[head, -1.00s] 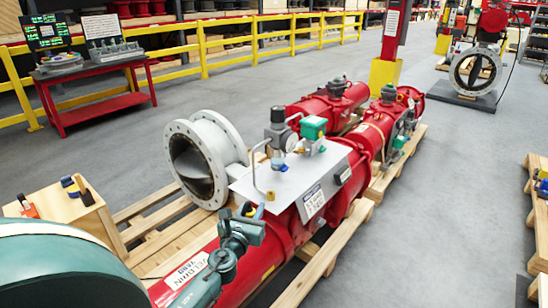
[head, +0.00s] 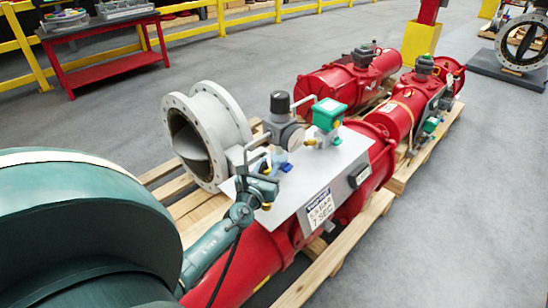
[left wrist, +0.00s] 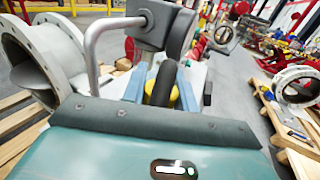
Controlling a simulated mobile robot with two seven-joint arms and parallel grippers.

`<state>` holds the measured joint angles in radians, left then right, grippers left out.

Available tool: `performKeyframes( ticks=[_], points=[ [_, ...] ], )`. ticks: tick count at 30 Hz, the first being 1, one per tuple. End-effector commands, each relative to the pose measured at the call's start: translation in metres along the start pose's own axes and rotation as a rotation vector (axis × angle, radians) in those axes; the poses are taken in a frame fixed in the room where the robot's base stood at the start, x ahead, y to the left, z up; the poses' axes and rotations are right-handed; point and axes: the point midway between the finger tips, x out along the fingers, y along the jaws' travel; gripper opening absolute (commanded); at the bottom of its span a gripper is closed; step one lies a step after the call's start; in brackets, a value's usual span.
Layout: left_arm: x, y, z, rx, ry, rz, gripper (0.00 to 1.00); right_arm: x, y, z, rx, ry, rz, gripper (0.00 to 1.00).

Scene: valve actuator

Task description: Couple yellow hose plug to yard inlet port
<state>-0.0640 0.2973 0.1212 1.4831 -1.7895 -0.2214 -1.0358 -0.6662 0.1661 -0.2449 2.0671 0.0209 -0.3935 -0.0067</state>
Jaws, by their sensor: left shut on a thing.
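My left gripper (head: 266,180) reaches over the near left edge of the grey panel (head: 318,172) on the red valve actuator (head: 262,250). In the left wrist view its blue fingers (left wrist: 158,88) are shut around the yellow hose plug (left wrist: 158,93). A black hose loops up beside the plug there; in the head view it hangs below the gripper (head: 232,255). The gripper mostly hides the plug in the head view. A small yellow fitting (head: 267,206) shows at the panel's edge close to the gripper. I cannot tell whether plug and port touch. My right gripper is out of view.
A bent grey pipe (left wrist: 95,45) stands close to the left gripper. Open floor (head: 460,220) is at the right.

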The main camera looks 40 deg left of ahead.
Motion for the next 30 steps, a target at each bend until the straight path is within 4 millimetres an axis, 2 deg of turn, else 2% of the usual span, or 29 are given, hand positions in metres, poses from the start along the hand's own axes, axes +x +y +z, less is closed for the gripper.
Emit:
performKeyframes(
  ticks=[14, 20, 30],
  points=[
    [-0.002, 0.000, 0.001, 0.002, 0.004, -0.003, 0.02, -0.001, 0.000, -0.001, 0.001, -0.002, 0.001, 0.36],
    [-0.002, 0.000, -0.012, 0.002, 0.004, -0.003, 0.02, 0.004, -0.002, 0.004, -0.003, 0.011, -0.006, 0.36],
    [-0.001, 0.000, -0.045, 0.002, 0.003, -0.003, 0.02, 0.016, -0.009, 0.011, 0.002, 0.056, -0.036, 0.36]
  ],
)
